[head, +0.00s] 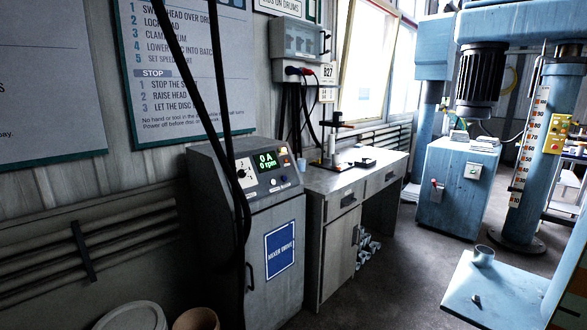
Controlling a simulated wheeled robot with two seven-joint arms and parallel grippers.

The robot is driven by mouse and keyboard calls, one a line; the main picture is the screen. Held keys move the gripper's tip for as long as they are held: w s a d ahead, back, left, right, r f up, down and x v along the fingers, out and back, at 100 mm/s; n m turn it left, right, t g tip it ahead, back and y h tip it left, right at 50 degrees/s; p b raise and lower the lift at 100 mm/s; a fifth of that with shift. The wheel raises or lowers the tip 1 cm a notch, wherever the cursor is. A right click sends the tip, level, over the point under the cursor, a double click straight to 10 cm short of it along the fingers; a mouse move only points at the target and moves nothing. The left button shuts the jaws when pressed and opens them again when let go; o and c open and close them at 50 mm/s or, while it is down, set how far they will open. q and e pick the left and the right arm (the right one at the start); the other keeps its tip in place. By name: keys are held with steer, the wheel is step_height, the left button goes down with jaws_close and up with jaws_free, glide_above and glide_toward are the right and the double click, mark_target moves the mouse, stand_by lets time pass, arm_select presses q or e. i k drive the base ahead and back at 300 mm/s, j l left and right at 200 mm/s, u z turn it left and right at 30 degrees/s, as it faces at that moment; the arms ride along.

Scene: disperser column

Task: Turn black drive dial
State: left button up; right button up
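The black drive dial (241,173) sits on a pale scale plate on the sloped top panel of the grey mixer drive cabinet (228,235), left of centre in the head view. The dial is small here, and its pointer position is hard to read. A green display (267,161) right of it reads 0 A and 0 rpm. Small buttons and lamps sit around the display. Black cables hang down in front of the cabinet, close to the dial's left side. Neither of my grippers is in view.
A grey desk (340,190) with a small stand stands right of the cabinet. The blue disperser column (532,160) and a blue platform (495,295) are at the right. A white bucket (133,317) is at the lower left. The floor between desk and platform is clear.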

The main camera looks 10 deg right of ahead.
mark_target(241, 174)
steer(key=i+l+z, duration=0.15)
steer(key=i, duration=0.6)
steer(key=i+l+z, duration=0.15)
steer(key=i, duration=0.65)
